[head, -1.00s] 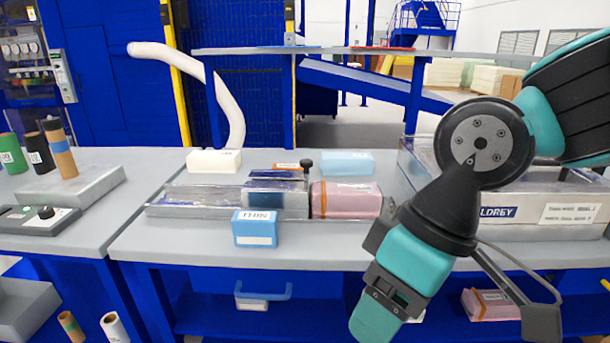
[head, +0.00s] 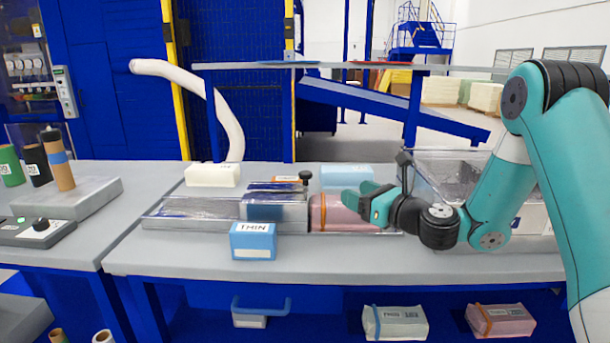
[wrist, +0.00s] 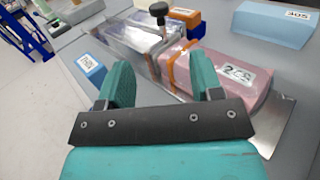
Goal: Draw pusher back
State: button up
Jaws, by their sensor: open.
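The pusher is a metal block (head: 278,212) in a long metal tray (head: 180,209), with a black knob (head: 305,175) on a short stem above it. The knob (wrist: 158,9) also shows at the top of the wrist view. A pink foam block (head: 325,212) with an orange band lies in the tray against the pusher's right side; its label shows in the wrist view (wrist: 235,78). My gripper (head: 357,195) is open and empty, over the foam and to the right of the knob. Its fingers partly hide the foam and tray in the wrist view (wrist: 160,82).
A blue THIN box (head: 253,241) stands in front of the tray. A white block (head: 212,175) and a light blue block (head: 347,175) lie behind it. A clear-walled metal case (head: 460,180) is at the right.

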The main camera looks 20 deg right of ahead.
aim_at(305, 172)
jog(key=p+x, duration=0.5)
jog(key=x, duration=1.2)
jog(key=shift+a+r, duration=0.1)
jog(key=shift+r, duration=0.05)
grip_shut()
jog(key=shift+w+a+p, duration=0.1)
jog(key=shift+p, duration=0.25)
